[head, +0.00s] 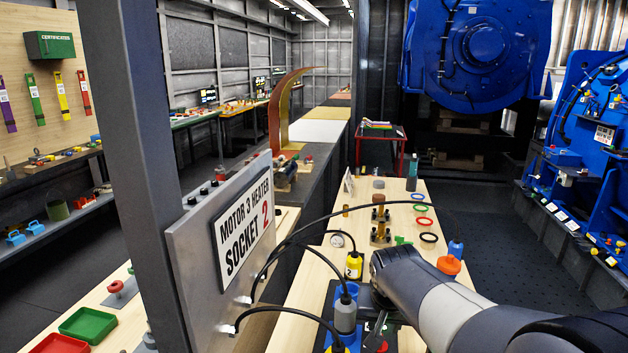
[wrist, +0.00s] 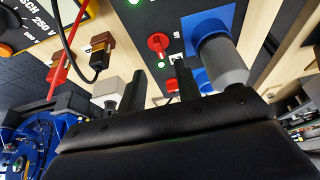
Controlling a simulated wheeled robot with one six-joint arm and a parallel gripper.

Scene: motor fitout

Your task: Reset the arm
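My gripper (wrist: 160,86) shows in the wrist view with its two black fingers apart and nothing visible between them. Beyond the fingertips is a red plug or knob (wrist: 158,45) on a panel, and a grey cylindrical connector (wrist: 224,64) on a blue square stands close to the right finger. In the head view my arm (head: 440,300) reaches in from the lower right over the wooden workbench (head: 330,262). The arm mostly hides the gripper there. A grey plug (head: 345,316) with a black cable stands beside the arm's end.
The panel marked Motor 3 Heater Socket 2 (head: 235,235) stands left, with black cables running from it over the bench. A yellow-bodied item (head: 354,265), an orange-topped item (head: 449,265) and coloured rings (head: 423,221) are near the arm. The floor at right (head: 480,215) is clear.

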